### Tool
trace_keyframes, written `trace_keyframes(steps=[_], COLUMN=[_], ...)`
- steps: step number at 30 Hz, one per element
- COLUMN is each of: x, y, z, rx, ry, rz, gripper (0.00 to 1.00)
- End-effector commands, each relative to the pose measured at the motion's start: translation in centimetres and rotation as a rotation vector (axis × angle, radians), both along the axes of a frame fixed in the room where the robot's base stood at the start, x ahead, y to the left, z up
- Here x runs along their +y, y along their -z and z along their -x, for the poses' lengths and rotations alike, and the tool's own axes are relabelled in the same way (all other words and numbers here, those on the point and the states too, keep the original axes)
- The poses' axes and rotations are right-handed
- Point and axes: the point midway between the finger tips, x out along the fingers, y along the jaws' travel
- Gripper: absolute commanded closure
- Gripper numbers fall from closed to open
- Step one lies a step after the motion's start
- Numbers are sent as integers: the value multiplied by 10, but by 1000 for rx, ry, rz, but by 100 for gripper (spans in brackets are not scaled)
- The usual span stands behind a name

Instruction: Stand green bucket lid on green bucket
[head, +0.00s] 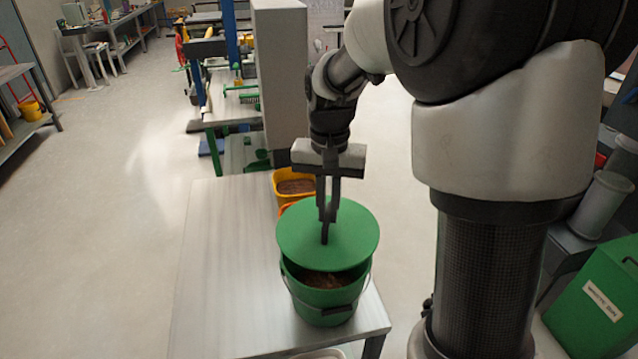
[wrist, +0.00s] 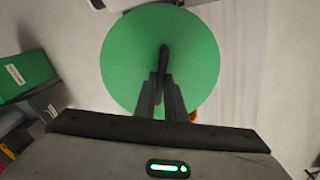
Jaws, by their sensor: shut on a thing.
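The green bucket lid (head: 350,233) is a round flat disc with a dark handle on top. My gripper (head: 326,222) is shut on that handle and holds the lid above the green bucket. The green bucket (head: 322,306) stands upright near the table's front corner, with brown material inside. The lid hangs over the bucket's back part, and the front of the opening shows below it. In the wrist view the lid (wrist: 125,62) fills the upper middle, with the fingers on its handle, and it hides the bucket.
A yellow container (head: 296,186) with brown contents stands behind the lid on the metal table (head: 222,275), with an orange rim partly hidden beside it. The table's left part is clear. A tall grey cabinet (head: 281,75) stands behind. A green bin (head: 595,300) is at the right.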

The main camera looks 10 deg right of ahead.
Motion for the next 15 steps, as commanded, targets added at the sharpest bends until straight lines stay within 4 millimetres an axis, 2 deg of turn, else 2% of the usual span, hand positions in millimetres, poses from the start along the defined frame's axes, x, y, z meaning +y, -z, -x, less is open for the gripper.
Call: trace_keyframes(steps=[8,15], x=[0,0], y=[6,28], z=[0,0], rx=[0,0], ry=[0,0], rz=[0,0], gripper=[100,100])
